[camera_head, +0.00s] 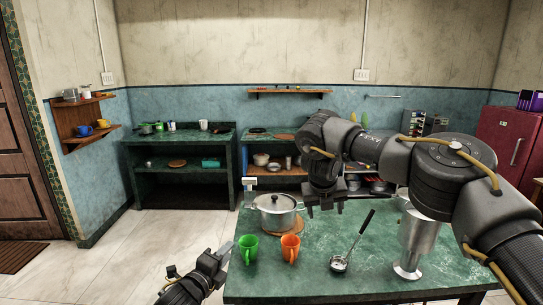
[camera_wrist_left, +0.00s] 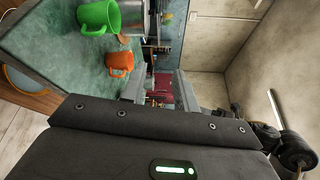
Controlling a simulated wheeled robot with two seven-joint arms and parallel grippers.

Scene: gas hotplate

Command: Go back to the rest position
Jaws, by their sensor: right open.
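My left gripper (camera_head: 226,254) is low at the front left, beside the left edge of the green table (camera_head: 330,277), left of the green mug. In the left wrist view its two fingers (camera_wrist_left: 162,88) stand apart with nothing between them. My right arm reaches in from the right across the table. My right gripper (camera_head: 325,208) points down above the table, right of the pot; it is open and appears empty.
A lidded pot (camera_head: 274,214), green mug (camera_head: 248,249), orange mug (camera_head: 290,248), ladle (camera_head: 340,264) and steel stand-like object (camera_head: 408,268) are on the table. The green mug (camera_wrist_left: 98,17) and orange mug (camera_wrist_left: 119,64) also show in the left wrist view. Floor (camera_head: 165,235) at left is clear.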

